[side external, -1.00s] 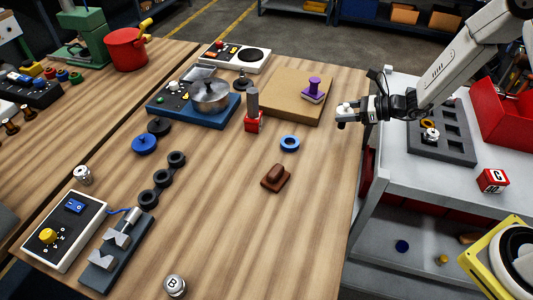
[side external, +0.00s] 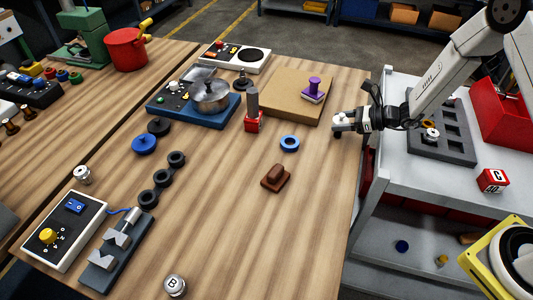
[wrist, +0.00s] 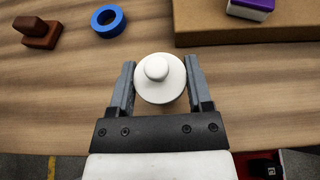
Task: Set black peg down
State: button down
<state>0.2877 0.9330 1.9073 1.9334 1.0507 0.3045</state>
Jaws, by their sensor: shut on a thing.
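My gripper (side external: 342,125) is over the right edge of the wooden table (side external: 230,220). In the wrist view my gripper (wrist: 160,88) is shut on a white round piece (wrist: 160,77) with a small knob on top. The piece sits between the two grey fingers. Its underside is hidden, and I cannot tell how far it is above the table. The held piece looks white, not black. A small black peg-like piece (side external: 242,81) stands apart, by the back edge of the blue-based unit.
A brown board (side external: 285,104) with a purple stamp (side external: 313,90) lies left of my gripper. A blue ring (side external: 289,143) and a brown block (side external: 275,179) lie nearer. A grey cart (side external: 400,165) stands right. The front-right tabletop is clear.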

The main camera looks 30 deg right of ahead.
jog(key=shift+f, duration=0.1)
grip_release()
jog(key=v, duration=1.2)
jog(key=shift+a, duration=0.1)
dwell(0.6)
